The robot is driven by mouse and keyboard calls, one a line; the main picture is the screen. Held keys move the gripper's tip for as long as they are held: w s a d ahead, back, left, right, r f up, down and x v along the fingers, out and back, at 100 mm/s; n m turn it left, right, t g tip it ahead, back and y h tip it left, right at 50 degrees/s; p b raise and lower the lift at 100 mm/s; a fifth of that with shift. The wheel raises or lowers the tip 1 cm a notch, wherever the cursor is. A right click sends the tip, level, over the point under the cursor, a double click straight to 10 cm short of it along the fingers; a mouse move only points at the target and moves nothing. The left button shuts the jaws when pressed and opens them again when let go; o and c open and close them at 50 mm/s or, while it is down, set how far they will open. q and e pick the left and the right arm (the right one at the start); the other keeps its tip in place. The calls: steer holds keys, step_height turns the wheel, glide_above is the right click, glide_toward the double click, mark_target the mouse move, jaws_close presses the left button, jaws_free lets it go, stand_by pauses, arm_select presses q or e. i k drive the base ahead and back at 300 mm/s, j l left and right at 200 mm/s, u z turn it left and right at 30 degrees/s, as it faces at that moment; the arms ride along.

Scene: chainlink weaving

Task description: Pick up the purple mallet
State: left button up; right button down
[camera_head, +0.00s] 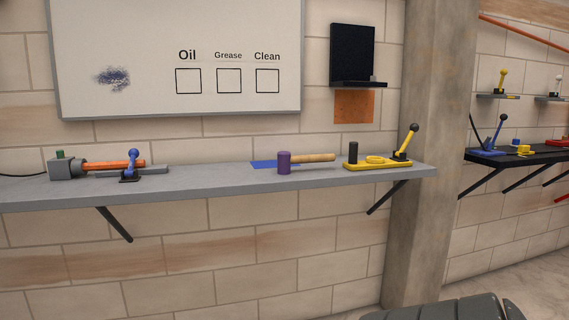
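The purple mallet (285,162) lies on the grey wall shelf (220,185), right of its middle. Its purple cylindrical head is at the left, near the front edge. Its light wooden handle (318,158) points right. A flat blue sheet (264,164) lies behind and to the left of the head. Nothing holds the mallet. Neither of my grippers is in view.
A yellow base with a black-knobbed lever (380,163) stands close right of the handle. A grey device with an orange cylinder (112,165) and a blue lever piece (131,166) stand at the left. The shelf between them and the mallet is clear. A concrete pillar (425,150) stands at right.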

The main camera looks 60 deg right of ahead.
mark_target(286, 159)
steer(key=z, duration=2.1)
steer(key=u, duration=1.35)
steer(key=z, duration=1.35)
steer(key=i+l+u, duration=0.15)
steer(key=l, duration=0.15)
